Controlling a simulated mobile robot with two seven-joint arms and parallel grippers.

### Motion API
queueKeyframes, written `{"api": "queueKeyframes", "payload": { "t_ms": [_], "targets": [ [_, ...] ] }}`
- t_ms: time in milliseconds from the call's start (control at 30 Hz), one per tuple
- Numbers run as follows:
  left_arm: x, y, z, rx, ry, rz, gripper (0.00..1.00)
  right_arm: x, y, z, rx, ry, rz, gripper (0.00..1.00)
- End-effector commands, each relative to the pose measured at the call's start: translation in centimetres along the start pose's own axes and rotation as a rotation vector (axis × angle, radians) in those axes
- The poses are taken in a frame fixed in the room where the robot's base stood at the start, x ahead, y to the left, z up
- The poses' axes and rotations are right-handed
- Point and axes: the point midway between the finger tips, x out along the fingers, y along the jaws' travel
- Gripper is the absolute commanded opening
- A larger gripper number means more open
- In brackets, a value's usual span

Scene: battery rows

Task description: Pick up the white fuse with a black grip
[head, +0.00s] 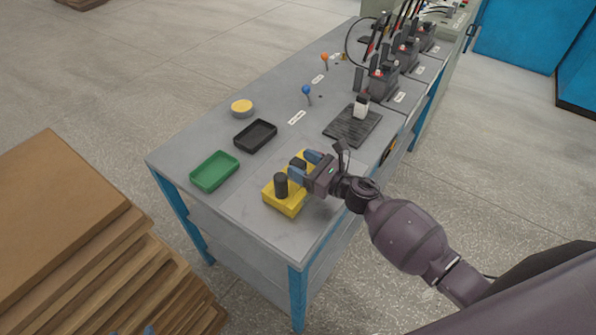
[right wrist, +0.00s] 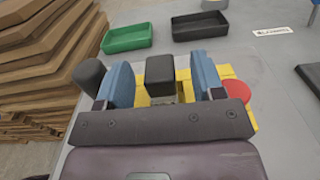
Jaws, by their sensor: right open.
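My right gripper (head: 304,168) is over the yellow block (head: 285,205) at the near end of the bench. Its blue fingers are open, one on each side of a square black grip (right wrist: 160,72), with gaps on both sides. A small pale part shows beneath this grip; whether it is a white fuse body I cannot tell. A round black knob (head: 281,186) stands beside it on the block. A white piece with a dark top (head: 361,106) stands on the black ribbed mat (head: 343,128). Only blue tips of what looks like my left gripper (head: 131,332) show at the bottom edge.
A red button (right wrist: 237,90) sits right of the fingers. A green tray (head: 214,172), a black tray (head: 255,136) and a yellow-topped round tin (head: 242,107) lie along the bench's left side. Clamps with cables (head: 384,80) stand at the far end. Stacked brown boards (head: 60,210) are at left.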

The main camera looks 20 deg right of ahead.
Motion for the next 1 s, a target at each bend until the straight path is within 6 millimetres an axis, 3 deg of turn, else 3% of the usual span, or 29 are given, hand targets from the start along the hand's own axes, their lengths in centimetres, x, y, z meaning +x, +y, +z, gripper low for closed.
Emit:
{"api": "queueKeyframes", "payload": {
  "t_ms": [167, 433, 800, 1000],
  "targets": [
    [-0.1, -0.1, -0.2, 0.000, 0.001, 0.000, 0.65, 1.6, 0.1, 0.0, 0.001, -0.001, 0.000, 0.62],
    [-0.1, -0.1, -0.1, 0.000, 0.000, -0.001, 0.65, 1.7, 0.1, 0.0, 0.001, 0.000, 0.000, 0.60],
    [-0.1, -0.1, -0.1, 0.001, 0.000, 0.000, 0.65, 1.7, 0.1, 0.0, 0.001, 0.000, 0.000, 0.04],
    [-0.1, -0.1, -0.1, 0.000, 0.000, 0.000, 0.65, 1.7, 0.1, 0.1, 0.001, 0.000, 0.001, 0.04]
  ]
}}
